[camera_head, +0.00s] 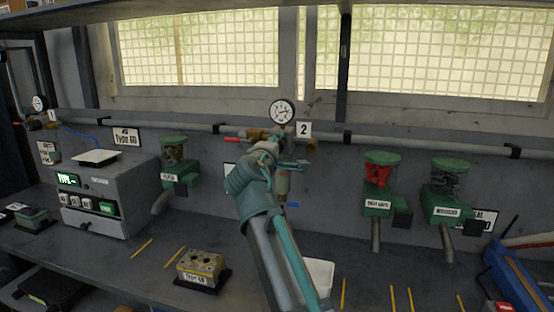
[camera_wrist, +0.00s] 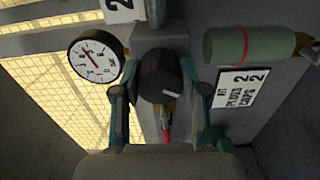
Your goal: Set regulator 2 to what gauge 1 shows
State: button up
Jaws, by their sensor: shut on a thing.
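Gauge 1 (camera_head: 39,102) is a small white dial at the far left of the wall pipe, beside a plate marked 1; its needle is too small to read. Gauge 2 (camera_head: 282,113) is a white dial above regulator 2, left of a plate marked 2 (camera_head: 304,129). In the wrist view gauge 2 (camera_wrist: 95,59) shows a red needle on a tilted dial; its figures are blurred. My gripper (camera_wrist: 158,100) has its fingers on both sides of the black knob (camera_wrist: 158,70) of regulator 2, which bears a white mark. In the head view my gripper (camera_head: 264,148) hides most of the regulator.
Green-topped dispensers (camera_head: 380,185) hang on the wall at right, another (camera_head: 173,160) at left. A grey tester box (camera_head: 105,195) and a valve block (camera_head: 200,268) stand on the bench. A white tray (camera_head: 319,275) is beside my arm. A lettered sign (camera_wrist: 241,88) is right of the knob.

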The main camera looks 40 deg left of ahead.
jog(key=shift+f+m+b, duration=0.1)
jog(key=shift+m+b, duration=1.2)
jog(key=shift+m, duration=0.2)
jog(key=o, duration=1.1)
jog(key=shift+o, duration=0.2)
jog(key=v, duration=1.2)
